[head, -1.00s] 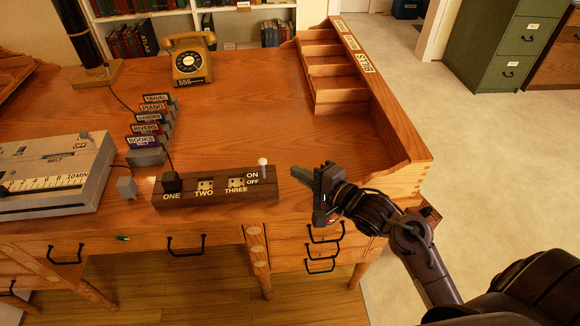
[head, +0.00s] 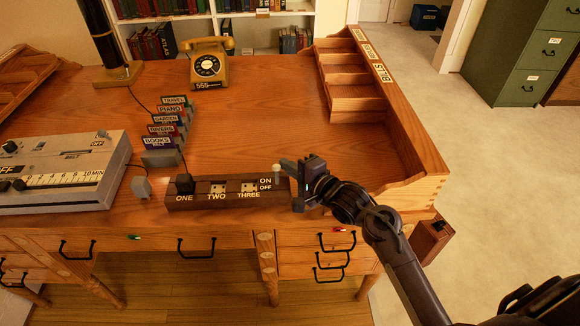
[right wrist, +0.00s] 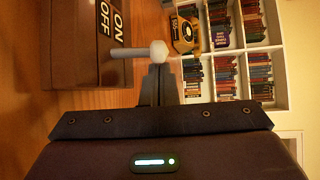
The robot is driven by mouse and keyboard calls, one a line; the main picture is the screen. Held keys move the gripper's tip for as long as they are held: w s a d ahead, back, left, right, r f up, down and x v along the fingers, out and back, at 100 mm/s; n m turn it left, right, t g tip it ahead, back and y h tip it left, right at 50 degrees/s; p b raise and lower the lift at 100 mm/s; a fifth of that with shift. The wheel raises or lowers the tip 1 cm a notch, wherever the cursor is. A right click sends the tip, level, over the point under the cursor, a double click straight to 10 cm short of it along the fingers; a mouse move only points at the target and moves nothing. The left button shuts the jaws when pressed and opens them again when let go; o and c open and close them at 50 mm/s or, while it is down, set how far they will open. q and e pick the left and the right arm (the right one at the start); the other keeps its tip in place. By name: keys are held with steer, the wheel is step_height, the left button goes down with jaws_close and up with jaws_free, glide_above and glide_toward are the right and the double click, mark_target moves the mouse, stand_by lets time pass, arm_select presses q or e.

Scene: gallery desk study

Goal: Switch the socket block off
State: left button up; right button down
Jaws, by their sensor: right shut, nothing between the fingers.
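The socket block (head: 228,203) is a dark wooden bar at the desk's front, with sockets marked ONE, TWO and THREE. A black plug (head: 185,184) sits in ONE. Its switch lever (head: 276,175) stands at the right end, pointing up by the ON label, with a pale knob. My right gripper (head: 284,164) is shut and empty, just right of the lever. In the right wrist view the shut fingertips (right wrist: 158,72) are right at the knob (right wrist: 158,50); I cannot tell whether they touch. The ON and OFF labels show on the block (right wrist: 88,50). My left gripper is out of view.
A grey device (head: 60,172) with a dial scale is at left, and labelled card holders (head: 165,130) stand behind the block. A yellow telephone (head: 208,66) is at the back. A wooden pigeonhole rack (head: 395,110) lines the right edge. The desk's middle is clear.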

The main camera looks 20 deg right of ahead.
steer(key=shift+s+a+r+n+t+y, duration=0.1)
steer(key=shift+s+n+t+y, duration=0.25)
steer(key=shift+n+t, duration=0.2)
stand_by(0.4)
steer(key=shift+t, duration=0.35)
steer(key=shift+s+r+n, duration=0.15)
steer(key=shift+s+n, duration=0.1)
steer(key=shift+s+a+r+p, duration=0.2)
steer(key=shift+s+p, duration=0.15)
steer(key=shift+p, duration=0.7)
steer(key=s+p, duration=0.1)
steer(key=p, duration=0.2)
steer(key=shift+s+a+f+p, duration=0.15)
steer(key=shift+f+p, duration=0.05)
steer(key=shift+p, duration=0.2)
steer(key=shift+f, duration=0.1)
steer(key=shift+s+f, duration=0.1)
steer(key=shift+s, duration=0.2)
steer(key=b+v, duration=0.1)
steer(key=v, duration=0.6)
steer(key=shift+s, duration=0.1)
